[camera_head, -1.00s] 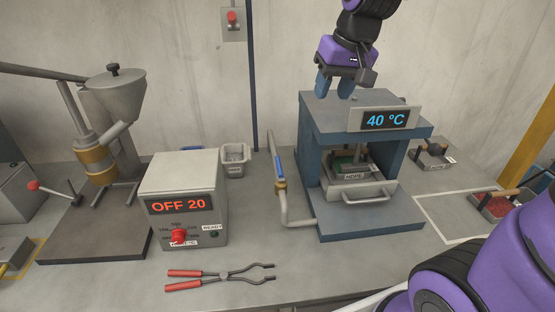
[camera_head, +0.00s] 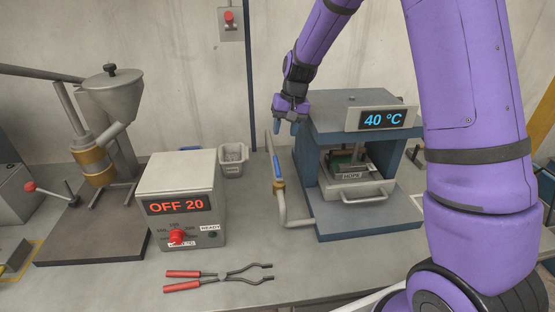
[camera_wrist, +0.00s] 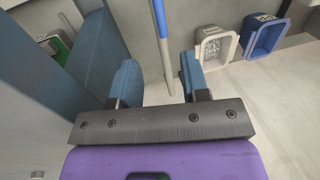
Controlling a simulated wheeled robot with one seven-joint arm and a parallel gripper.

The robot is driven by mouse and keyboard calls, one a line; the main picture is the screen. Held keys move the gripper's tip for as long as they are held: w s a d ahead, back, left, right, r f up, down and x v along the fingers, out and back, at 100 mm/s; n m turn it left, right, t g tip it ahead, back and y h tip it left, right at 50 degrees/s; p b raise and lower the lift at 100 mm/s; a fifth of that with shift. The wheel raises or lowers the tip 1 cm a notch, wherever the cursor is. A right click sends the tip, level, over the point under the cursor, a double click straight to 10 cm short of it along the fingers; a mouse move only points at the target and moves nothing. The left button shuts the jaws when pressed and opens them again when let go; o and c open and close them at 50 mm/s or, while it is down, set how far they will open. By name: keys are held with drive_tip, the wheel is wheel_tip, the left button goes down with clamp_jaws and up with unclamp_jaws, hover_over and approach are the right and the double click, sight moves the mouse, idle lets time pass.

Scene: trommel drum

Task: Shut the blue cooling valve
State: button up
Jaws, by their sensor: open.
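The blue cooling valve handle (camera_head: 277,166) sits on the grey upright pipe (camera_head: 270,142) left of the press. It lies along the pipe, in line with it. In the wrist view the blue handle (camera_wrist: 161,18) shows at the top edge, on the pipe (camera_wrist: 167,62). My gripper (camera_head: 287,119) is open and empty, above and slightly right of the valve, by the press's upper left edge. In the wrist view the pipe passes between the fingers of my gripper (camera_wrist: 158,80) as seen, with the handle beyond them. No contact shows.
The blue press (camera_head: 330,130) with a 40 °C display (camera_head: 383,120) stands close right of the pipe. A heater box (camera_head: 180,205) reading OFF 20 stands left. Red-handled tongs (camera_head: 220,277) lie in front. A grey bin (camera_head: 233,160) and, in the wrist view, a blue bin (camera_wrist: 266,38) stand behind.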

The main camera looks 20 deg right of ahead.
sight(277, 162)
drive_tip(key=f, duration=0.3)
drive_tip(key=a+f, duration=0.1)
drive_tip(key=f, duration=0.3)
drive_tip(key=a+f, duration=0.1)
drive_tip(key=f, duration=0.3)
drive_tip(key=shift+w+a+f, duration=0.1)
drive_tip(key=shift+w, duration=0.25)
clamp_jaws()
